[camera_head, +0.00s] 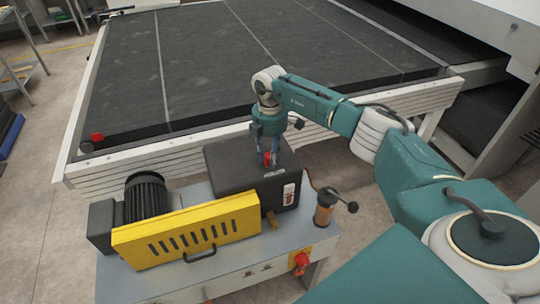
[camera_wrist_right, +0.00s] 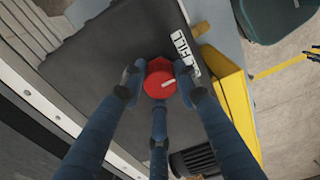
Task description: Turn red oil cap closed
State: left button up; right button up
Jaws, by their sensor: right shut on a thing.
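The red oil cap (camera_wrist_right: 160,85) sits on top of the dark grey tank (camera_wrist_right: 110,45). It has a pale mark on its face. In the head view the cap (camera_head: 267,158) is a small red patch, mostly hidden by the fingers. My right gripper (camera_wrist_right: 160,82) is shut on the cap, with fingers on its left and right sides and another finger below it. In the head view my right gripper (camera_head: 268,155) points down onto the tank (camera_head: 235,172). My left gripper is not in view.
A yellow guard (camera_head: 185,230) and a black motor (camera_head: 145,197) stand left of the tank. A lever with a brown cylinder (camera_head: 325,207) and a red knob (camera_head: 300,260) are at right. The dark conveyor bed (camera_head: 220,60) lies behind.

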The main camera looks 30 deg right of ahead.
jog(key=shift+w+r, duration=0.1)
jog(key=shift+r, duration=0.05)
jog(key=o, duration=1.2)
jog(key=shift+c, duration=0.2)
notch_tip(320, 180, up, 12)
